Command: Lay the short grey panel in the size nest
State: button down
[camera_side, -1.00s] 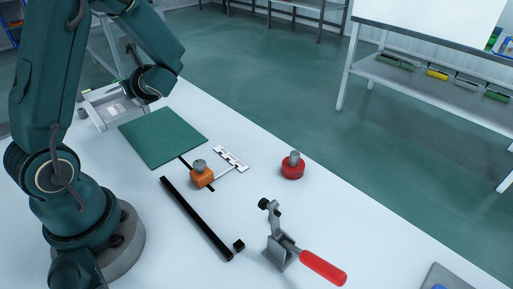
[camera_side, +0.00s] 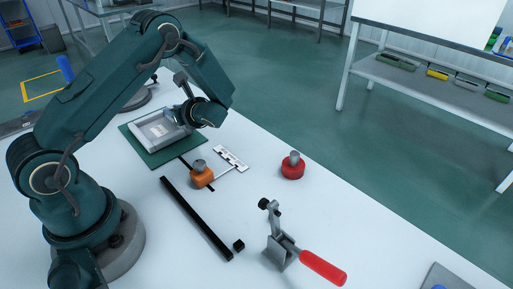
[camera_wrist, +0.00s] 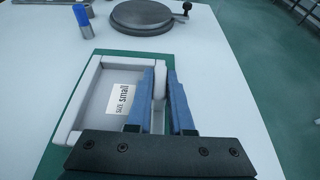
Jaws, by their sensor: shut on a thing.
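The short grey panel (camera_side: 160,130) is a shallow, rimmed grey piece with a white label reading "small"; it also shows in the wrist view (camera_wrist: 93,92). My gripper (camera_wrist: 161,76) is shut on its right-hand rim, a blue finger on each side. The panel is over the green mat (camera_side: 142,155); whether it touches the mat is unclear. The size nest seems to be the area by the long black bar (camera_side: 197,218), small black block (camera_side: 239,245) and orange stop (camera_side: 202,177) with its white scale (camera_side: 231,158). That area holds no panel.
A toggle clamp with a red handle (camera_side: 322,267) stands at the front. A red knobbed piece (camera_side: 292,167) stands right of the scale. A round grey plate (camera_wrist: 150,14) and a blue-topped cylinder (camera_wrist: 83,20) are beyond the panel.

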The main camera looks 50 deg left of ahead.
jog(key=shift+f, duration=0.1)
jog(key=c, duration=0.8)
grip_release()
